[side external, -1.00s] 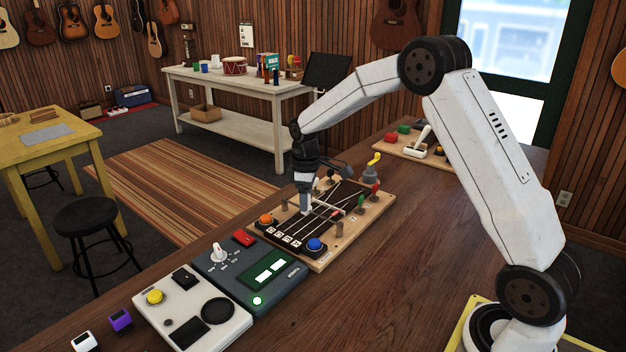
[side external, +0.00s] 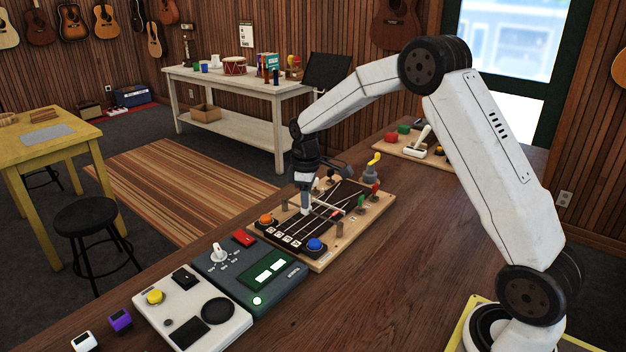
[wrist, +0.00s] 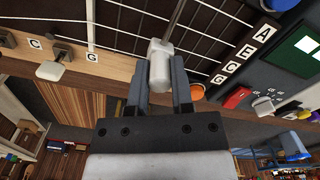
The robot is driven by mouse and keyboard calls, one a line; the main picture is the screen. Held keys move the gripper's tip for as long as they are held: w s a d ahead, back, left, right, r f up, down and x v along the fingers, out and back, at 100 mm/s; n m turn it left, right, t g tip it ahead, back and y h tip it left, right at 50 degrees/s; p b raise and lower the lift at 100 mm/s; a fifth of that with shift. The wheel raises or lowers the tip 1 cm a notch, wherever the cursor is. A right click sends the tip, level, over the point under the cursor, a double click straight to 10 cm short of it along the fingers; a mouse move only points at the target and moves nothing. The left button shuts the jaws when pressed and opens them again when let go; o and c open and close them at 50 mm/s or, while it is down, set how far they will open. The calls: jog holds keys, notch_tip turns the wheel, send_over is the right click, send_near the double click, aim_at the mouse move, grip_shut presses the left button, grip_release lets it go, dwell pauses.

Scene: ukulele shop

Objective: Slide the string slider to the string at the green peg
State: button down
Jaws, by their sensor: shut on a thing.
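The string board (side external: 338,241) lies on the bench, with a dark fretboard (side external: 290,222) and pale strings. The green peg (side external: 361,203) stands on its right side, near the red peg (side external: 375,190). My gripper (side external: 306,210) is low over the board's left edge. In the wrist view my gripper (wrist: 160,92) is shut on the pale grey end knob (wrist: 160,62) of the string slider, whose thin metal bar (wrist: 178,17) reaches over the fretboard. A pale peg (wrist: 50,70) shows between the C and G labels. The green peg is not visible in the wrist view.
An orange button (side external: 266,220) and a blue button (side external: 315,244) sit at the board's near end. A grey panel with a dial (side external: 218,252) and a white panel (side external: 232,321) stand nearer. A yellow-handled crank (side external: 374,160) stands beyond the board. Bare bench lies to the right.

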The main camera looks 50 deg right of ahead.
dwell(0.8)
jog(key=shift+s, duration=2.8)
jog(key=shift+c, duration=2.4)
grip_release()
jog(key=shift+r, duration=0.15)
notch_tip(320, 180, up, 8)
jog(key=shift+f, duration=0.2)
